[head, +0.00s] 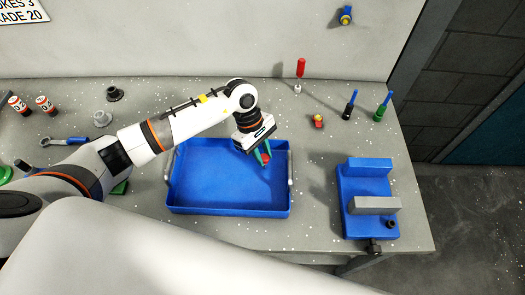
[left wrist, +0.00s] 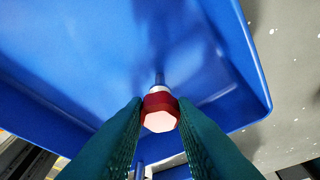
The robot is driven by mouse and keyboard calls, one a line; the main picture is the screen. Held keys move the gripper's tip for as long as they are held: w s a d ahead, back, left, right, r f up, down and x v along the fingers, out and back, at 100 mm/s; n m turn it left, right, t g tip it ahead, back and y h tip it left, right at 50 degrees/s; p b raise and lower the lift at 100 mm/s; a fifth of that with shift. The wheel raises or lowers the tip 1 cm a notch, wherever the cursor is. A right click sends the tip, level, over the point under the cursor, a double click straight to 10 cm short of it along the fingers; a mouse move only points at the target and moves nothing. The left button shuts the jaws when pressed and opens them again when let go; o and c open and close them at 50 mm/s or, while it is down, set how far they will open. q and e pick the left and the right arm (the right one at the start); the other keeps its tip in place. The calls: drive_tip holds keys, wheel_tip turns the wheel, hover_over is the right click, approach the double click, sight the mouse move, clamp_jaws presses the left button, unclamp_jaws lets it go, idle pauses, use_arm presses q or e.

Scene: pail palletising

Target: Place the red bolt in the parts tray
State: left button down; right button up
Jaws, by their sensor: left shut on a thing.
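The red bolt (head: 266,161) is between the green fingers of my left gripper (head: 262,153), over the right part of the blue parts tray (head: 230,211). In the left wrist view the bolt's red hexagonal head (left wrist: 160,112) is between the two fingertips (left wrist: 160,108), with its shank pointing away toward the tray floor. The left gripper is shut on it. Whether the shank touches the tray floor I cannot tell. The visible tray floor is empty. My right gripper is not in view.
A blue vise (head: 367,187) stands at the right of the bench.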

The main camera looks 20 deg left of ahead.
use_arm(q)
drive_tip(key=shift+f, duration=0.15)
drive_tip(key=c, duration=1.2)
unclamp_jaws()
drive_tip(key=shift+r, duration=0.3)
drive_tip(key=b+v, duration=0.4)
drive_tip(key=v, duration=0.8)
